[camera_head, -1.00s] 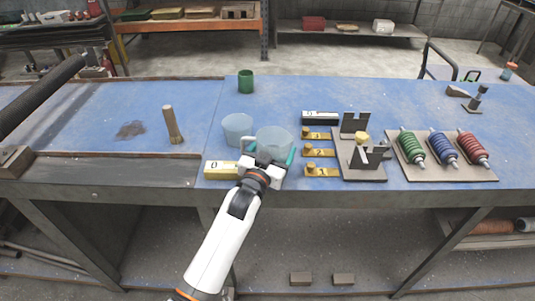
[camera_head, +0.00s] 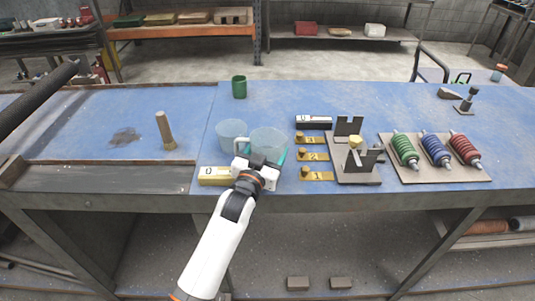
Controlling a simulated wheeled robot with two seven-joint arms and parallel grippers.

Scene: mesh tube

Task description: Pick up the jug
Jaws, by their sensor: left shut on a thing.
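My left gripper (camera_head: 260,160) is shut on the jug from the front. The gripper hides the jug's lower part, so I cannot tell whether its base touches the bench. My right gripper is not in view.
A yellow block (camera_head: 216,176) lies left of the gripper. Brass numbered plates (camera_head: 312,157), a grey stand (camera_head: 355,172) and coloured coils (camera_head: 437,149) are on the right. A green cup (camera_head: 239,87) stands behind.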

